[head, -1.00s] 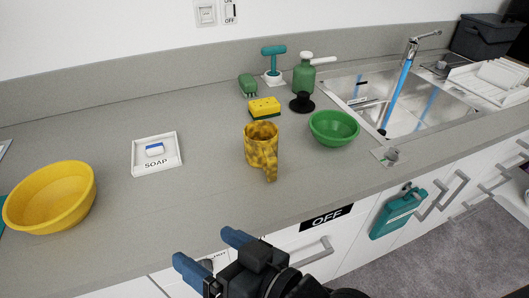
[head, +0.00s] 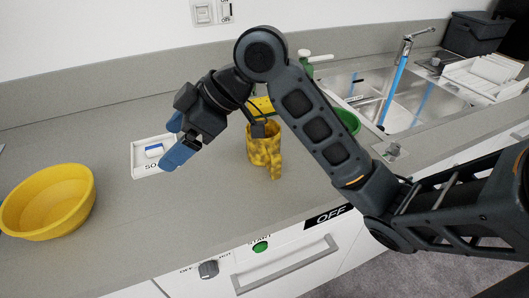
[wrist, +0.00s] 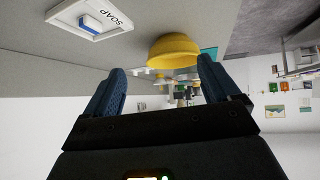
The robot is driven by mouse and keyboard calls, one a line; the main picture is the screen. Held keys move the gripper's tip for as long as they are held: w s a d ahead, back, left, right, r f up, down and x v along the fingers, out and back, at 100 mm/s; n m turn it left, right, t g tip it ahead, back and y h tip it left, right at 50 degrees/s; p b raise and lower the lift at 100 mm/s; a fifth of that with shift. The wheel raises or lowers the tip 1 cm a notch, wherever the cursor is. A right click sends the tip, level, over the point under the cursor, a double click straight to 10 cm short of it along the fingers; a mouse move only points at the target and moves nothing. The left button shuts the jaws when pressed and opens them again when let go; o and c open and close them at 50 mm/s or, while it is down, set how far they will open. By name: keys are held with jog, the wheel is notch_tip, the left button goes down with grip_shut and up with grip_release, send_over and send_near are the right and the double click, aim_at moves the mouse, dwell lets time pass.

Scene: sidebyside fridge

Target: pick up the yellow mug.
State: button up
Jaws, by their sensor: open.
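The yellow mug (head: 264,155) has a mottled yellow-brown pattern and stands upright on the grey counter, its handle toward the front edge. My gripper (head: 172,146) has blue fingers and is to the left of the mug, above the counter by the soap tray. It is open and empty, its fingers pointing left, away from the mug. In the wrist view the two blue fingers of my gripper (wrist: 162,85) stand wide apart. The mug is not in the wrist view.
A yellow bowl (head: 48,203) stands at the left; it also shows in the wrist view (wrist: 173,51). The soap tray (head: 138,168) is partly behind my gripper. A green bowl (head: 349,120) and yellow sponge (head: 262,105) are partly hidden by my arm.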

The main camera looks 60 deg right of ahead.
aim_at(272, 160)
jog(key=s+d+f+g+h, duration=0.1)
jog(key=s+d+g, duration=0.1)
jog(key=d, duration=0.3)
jog(key=s+d+f+n+g+h, duration=0.1)
jog(key=s+d+g+h, duration=0.1)
jog(key=s+d, duration=0.3)
jog(key=s+d+f+g+h, duration=0.1)
jog(key=s+d+f+g, duration=0.1)
jog(key=s+d, duration=0.2)
jog(key=shift+d+n, duration=0.3)
jog(key=shift+d, duration=0.15)
jog(key=shift+s+d+f+h, duration=0.1)
jog(key=shift+d+f+h, duration=0.1)
jog(key=shift+h, duration=0.1)
jog(key=f, duration=0.7)
jog(key=shift+w+a+f, duration=0.15)
jog(key=shift+w+a, duration=0.1)
jog(key=shift+a, duration=0.15)
jog(key=shift+c, duration=0.2)
jog(key=c, duration=1.3)
jog(key=shift+o, duration=0.2)
